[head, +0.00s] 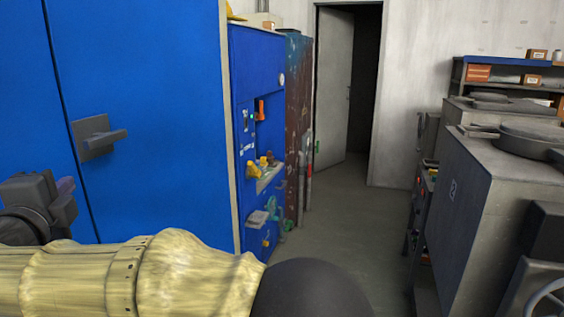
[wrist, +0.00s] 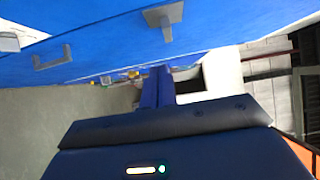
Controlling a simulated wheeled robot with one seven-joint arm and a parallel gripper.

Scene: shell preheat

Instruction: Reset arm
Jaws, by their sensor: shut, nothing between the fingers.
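My gripper (head: 64,200) seems to be the dark grey blocky part at the left edge of the head view, in front of the blue cabinet doors. It is shut with nothing in it; its fingertips are hard to make out. My arm in its ribbed yellowish sleeve (head: 190,272) crosses the bottom left to a black rounded joint (head: 312,288).
A tall blue cabinet (head: 155,60) with a grey handle (head: 97,137) stands close on the left. A blue tool panel (head: 262,75) is beyond it. Grey machines (head: 480,190) stand on the right. Clear floor (head: 350,215) leads to an open door (head: 335,85).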

